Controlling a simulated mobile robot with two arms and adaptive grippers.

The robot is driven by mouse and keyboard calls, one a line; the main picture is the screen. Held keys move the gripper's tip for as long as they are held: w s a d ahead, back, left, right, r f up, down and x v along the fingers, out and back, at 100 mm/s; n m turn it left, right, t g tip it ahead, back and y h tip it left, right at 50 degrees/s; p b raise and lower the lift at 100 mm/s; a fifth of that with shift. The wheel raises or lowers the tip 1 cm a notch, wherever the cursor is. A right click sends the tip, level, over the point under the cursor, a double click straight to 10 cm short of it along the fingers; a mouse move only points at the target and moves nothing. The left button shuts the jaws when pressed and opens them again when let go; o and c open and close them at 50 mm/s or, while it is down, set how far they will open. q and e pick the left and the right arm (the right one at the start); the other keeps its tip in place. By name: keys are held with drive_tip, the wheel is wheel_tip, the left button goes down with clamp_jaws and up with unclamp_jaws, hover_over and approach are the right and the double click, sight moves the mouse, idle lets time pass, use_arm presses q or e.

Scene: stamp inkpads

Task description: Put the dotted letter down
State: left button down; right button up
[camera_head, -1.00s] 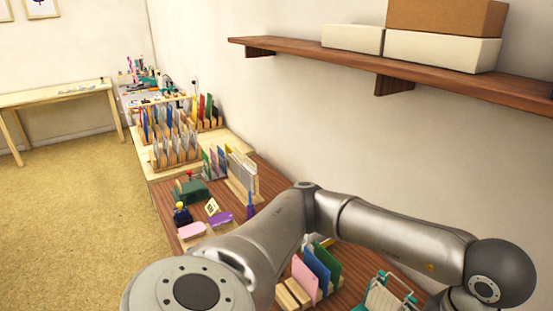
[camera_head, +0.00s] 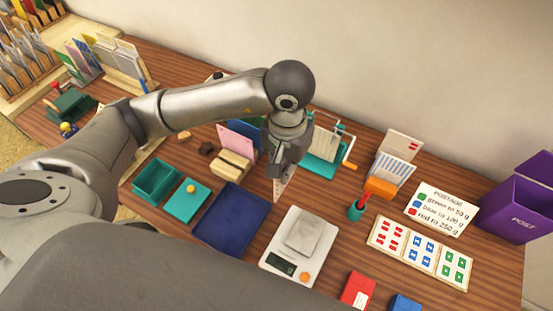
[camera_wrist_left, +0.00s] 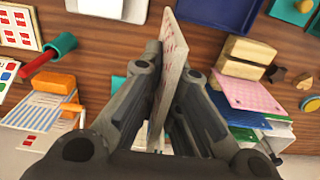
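My left gripper (camera_head: 284,172) is shut on the dotted letter (camera_head: 284,184), a thin pale envelope with reddish marks. In the left wrist view the letter (camera_wrist_left: 173,58) stands nearly edge-on between the fingers (camera_wrist_left: 168,85), its far end beyond the fingertips. In the head view the letter hangs below the gripper, over the wooden desk between a block rack and a postal scale (camera_head: 279,263). I cannot tell whether its lower edge touches the desk. A dark blue tray (camera_head: 228,222) lies empty, left of the scale. My right gripper is not in view.
The wooden block rack with a pink card (camera_head: 238,140) is close on the left. A teal-framed device (camera_head: 325,150) stands behind.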

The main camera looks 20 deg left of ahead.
use_arm(q)
drive_tip(key=w+a+f+p, duration=0.1)
drive_tip(key=f, duration=0.2)
drive_tip(key=w+a+f, duration=0.1)
drive_tip(key=w+f, duration=0.1)
drive_tip(key=f, duration=0.1)
drive_tip(key=w+a+f+p, duration=0.1)
drive_tip(key=f, duration=0.2)
drive_tip(key=shift+w+a+p, duration=0.2)
drive_tip(key=shift+p, duration=0.15)
drive_tip(key=shift+f, duration=0.1)
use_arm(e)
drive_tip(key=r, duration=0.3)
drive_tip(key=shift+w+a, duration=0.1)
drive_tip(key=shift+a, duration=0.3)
use_arm(q)
drive_tip(key=shift+f, duration=0.1)
drive_tip(key=shift+f, duration=0.1)
drive_tip(key=c, duration=1.6)
unclamp_jaws()
drive_tip(key=shift+c, duration=0.2)
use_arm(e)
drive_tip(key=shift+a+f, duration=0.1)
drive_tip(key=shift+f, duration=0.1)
